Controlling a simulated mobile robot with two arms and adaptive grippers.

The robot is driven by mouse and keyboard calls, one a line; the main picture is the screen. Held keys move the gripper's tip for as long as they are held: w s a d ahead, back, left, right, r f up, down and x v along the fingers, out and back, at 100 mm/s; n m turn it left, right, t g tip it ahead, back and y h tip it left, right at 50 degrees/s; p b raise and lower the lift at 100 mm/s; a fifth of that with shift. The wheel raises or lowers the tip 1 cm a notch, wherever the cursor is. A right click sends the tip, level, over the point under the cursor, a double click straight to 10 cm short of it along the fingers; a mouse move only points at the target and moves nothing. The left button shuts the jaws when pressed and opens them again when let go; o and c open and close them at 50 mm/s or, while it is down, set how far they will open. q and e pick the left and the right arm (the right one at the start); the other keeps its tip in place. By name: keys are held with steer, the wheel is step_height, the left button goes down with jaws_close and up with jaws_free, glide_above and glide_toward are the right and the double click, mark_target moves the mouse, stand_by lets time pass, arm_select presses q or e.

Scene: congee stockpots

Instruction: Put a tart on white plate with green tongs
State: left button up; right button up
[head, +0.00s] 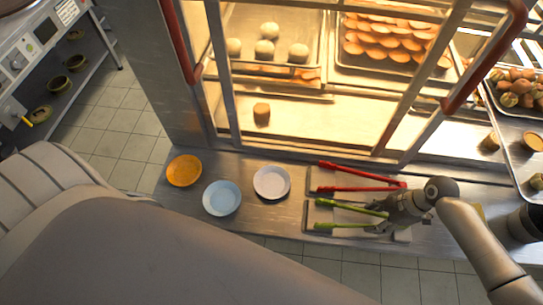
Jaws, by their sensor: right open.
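The white plate (271,182) lies empty on the steel counter, just in front of the lit display case. The green tongs (345,204) lie to its right on a metal tray, with their two arms spread and pointing left. My right gripper (391,211) is open at the right end of the green tongs and covers that end. I cannot tell whether it touches them. Rows of golden pastries (388,42), possibly tarts, sit on a tray in the case. My left gripper is out of view.
Red tongs (345,188) lie just behind the green ones. A light blue plate (222,198) and an orange plate (184,170) are left of the white plate. The case has pale buns (267,49), a brown pastry (262,112) and red-handled frames in front.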

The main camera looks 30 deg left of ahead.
steer(key=shift+o, duration=0.3)
steer(key=shift+c, duration=0.6)
step_height(320, 180, up, 12)
steer(key=p, duration=1)
